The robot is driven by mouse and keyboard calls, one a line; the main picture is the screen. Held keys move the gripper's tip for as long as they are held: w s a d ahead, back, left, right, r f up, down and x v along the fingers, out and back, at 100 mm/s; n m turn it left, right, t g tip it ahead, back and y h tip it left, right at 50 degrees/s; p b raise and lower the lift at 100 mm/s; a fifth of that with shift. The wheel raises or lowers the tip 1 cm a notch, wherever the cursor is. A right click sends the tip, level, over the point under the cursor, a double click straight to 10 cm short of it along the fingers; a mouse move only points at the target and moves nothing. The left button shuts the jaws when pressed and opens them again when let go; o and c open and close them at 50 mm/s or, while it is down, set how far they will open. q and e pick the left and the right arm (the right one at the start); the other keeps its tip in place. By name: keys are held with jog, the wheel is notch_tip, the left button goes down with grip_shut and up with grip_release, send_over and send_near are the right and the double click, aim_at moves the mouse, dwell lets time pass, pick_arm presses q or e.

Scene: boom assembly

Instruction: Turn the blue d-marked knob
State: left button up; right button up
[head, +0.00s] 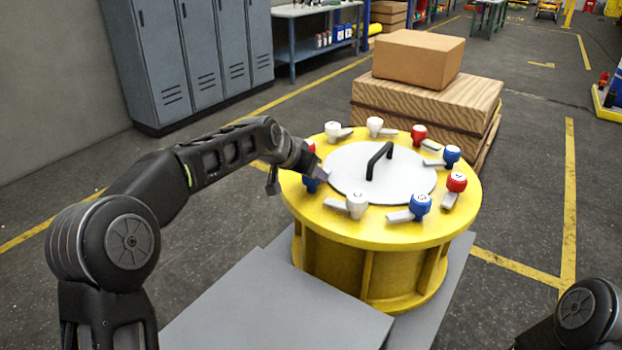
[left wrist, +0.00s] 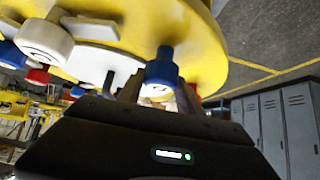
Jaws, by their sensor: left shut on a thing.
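A round yellow drum (head: 350,230) carries a ring of red, white and blue knobs with pale levers. My left gripper (head: 298,180) is at the drum's left rim, shut on a blue knob (head: 311,185) that it partly hides. In the left wrist view this blue knob (left wrist: 162,68) stands between the fingers of my left gripper (left wrist: 160,92). Its letter is too small to read. Other blue knobs stand at the front right (head: 420,205) and the right (head: 452,154). My right gripper is out of view; only part of the right arm shows at the lower right.
A white lid with a black handle (head: 378,160) fills the drum's centre. A white knob (head: 357,204) and a half-hidden red knob (head: 310,146) flank the held one. A wooden crate (head: 430,105) with a cardboard box (head: 418,58) stands behind. Grey lockers (head: 190,60) stand back left.

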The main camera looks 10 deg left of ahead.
pick_arm(q)
jog(key=n+y+b, duration=0.2)
jog(key=n, duration=0.1)
jog(key=n+y+b, duration=0.1)
jog(key=n+y, duration=0.1)
jog(key=shift+d+f+t, duration=0.1)
jog(key=shift+d+t, duration=0.15)
jog(key=shift+t, duration=0.05)
jog(key=shift+n+y+b, duration=0.35)
jog(key=shift+n+y, duration=0.45)
jog(key=shift+n, duration=0.3)
jog(key=shift+a+r+n+g+y+p, duration=0.15)
jog(key=shift+n+g+y+p, duration=0.1)
jog(key=shift+n+y, duration=0.3)
jog(key=shift+d+r+n+g+y+p, duration=0.1)
jog(key=shift+n+g+y, duration=0.2)
jog(key=shift+n, duration=0.35)
jog(key=shift+n+g+y+p, duration=0.35)
jog(key=shift+n+y+p, duration=0.2)
jog(key=shift+n, duration=0.35)
jog(key=shift+f, duration=0.1)
jog(key=shift+n, duration=0.3)
jog(key=o, duration=1.4)
jog(key=shift+c, duration=0.2)
